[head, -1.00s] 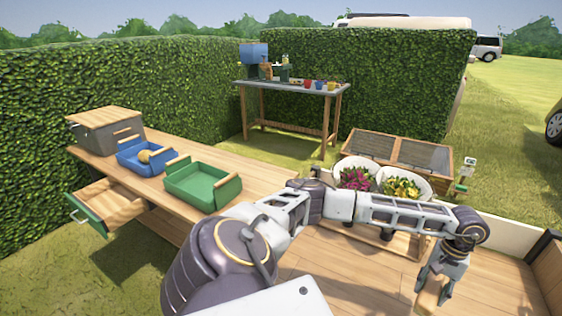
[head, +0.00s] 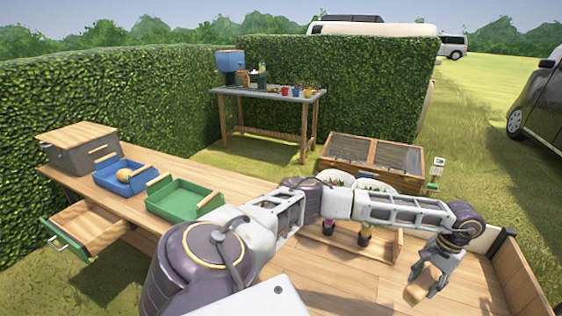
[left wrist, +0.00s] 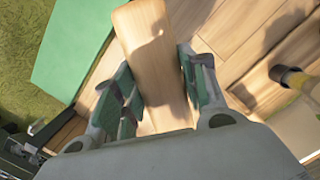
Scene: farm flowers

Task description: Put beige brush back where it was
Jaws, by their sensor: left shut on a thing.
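My left gripper (head: 429,283) is at the lower right of the head view, pointing down. It is shut on the beige brush (head: 416,294), a pale wooden block, held low at the right, apart from the workbench. In the left wrist view the brush (left wrist: 150,45) lies lengthwise between the two green-padded fingers, its far end sticking out beyond them. Its bristles cannot be made out. My right gripper is not in view.
White flower pots (head: 371,185) stand behind my arm; a grey-topped table (head: 262,93) is farther back.

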